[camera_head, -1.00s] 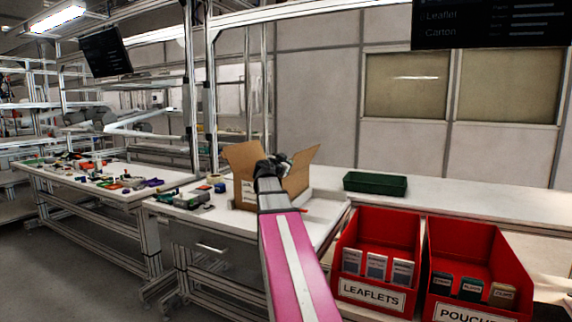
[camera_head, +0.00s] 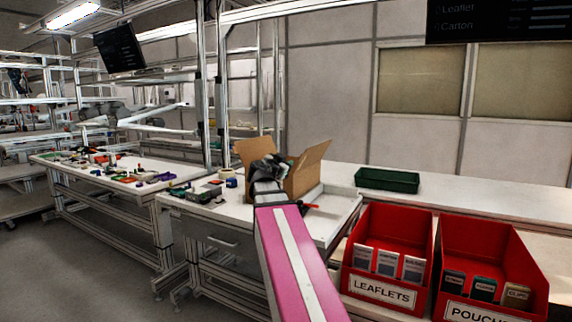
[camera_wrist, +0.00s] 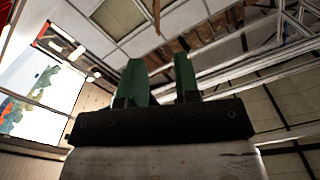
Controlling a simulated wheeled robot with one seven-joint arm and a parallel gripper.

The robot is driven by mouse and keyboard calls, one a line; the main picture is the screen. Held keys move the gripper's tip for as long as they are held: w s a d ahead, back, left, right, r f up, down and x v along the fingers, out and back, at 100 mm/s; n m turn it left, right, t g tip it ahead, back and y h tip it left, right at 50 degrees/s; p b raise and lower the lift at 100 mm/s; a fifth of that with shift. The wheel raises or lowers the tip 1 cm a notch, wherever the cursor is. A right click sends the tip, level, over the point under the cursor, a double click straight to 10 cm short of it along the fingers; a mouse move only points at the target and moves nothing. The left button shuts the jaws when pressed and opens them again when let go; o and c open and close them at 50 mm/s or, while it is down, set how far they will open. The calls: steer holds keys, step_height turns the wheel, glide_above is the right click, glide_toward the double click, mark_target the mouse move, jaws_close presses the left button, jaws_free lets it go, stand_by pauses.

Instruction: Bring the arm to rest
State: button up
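My arm, with its pink link, reaches forward in the head view, and its dark wrist end (camera_head: 264,170) overlaps the open cardboard box in the picture. The fingertips cannot be made out there. In the wrist view my gripper (camera_wrist: 161,75) shows two green fingers standing apart with a clear gap and nothing between them. It points up toward the ceiling. The cardboard box (camera_head: 306,170) stands on the white workbench (camera_head: 238,217) with its flaps up, partly hidden by my wrist. I cannot tell how far my wrist is from it.
A red leaflets bin (camera_head: 393,230) and a red pouch bin (camera_head: 490,240) stand at the right, close to my arm. A green tray (camera_head: 387,180) lies on the back bench. A second table (camera_head: 95,170) at the left holds several small items. Open floor lies at lower left.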

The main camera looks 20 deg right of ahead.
steer(key=s+a+f+n+g+y, duration=0.2)
steer(key=a+f+n+y, duration=0.15)
steer(key=f, duration=1.05)
steer(key=s+a+f+n+g+y, duration=0.1)
steer(key=a+f+n+g+y, duration=0.25)
steer(key=f, duration=1.05)
steer(key=s+a+f+n+g+y, duration=0.2)
steer(key=s+a+f, duration=0.5)
steer(key=f, duration=0.4)
steer(key=s+a+f+n+g+y, duration=0.3)
steer(key=s+a+f+n+y, duration=0.2)
steer(key=f, duration=0.6)
steer(key=s+a+n, duration=0.1)
steer(key=s+a, duration=0.1)
steer(key=a, duration=0.1)
steer(key=shift+a, duration=0.4)
steer(key=shift+g, duration=0.25)
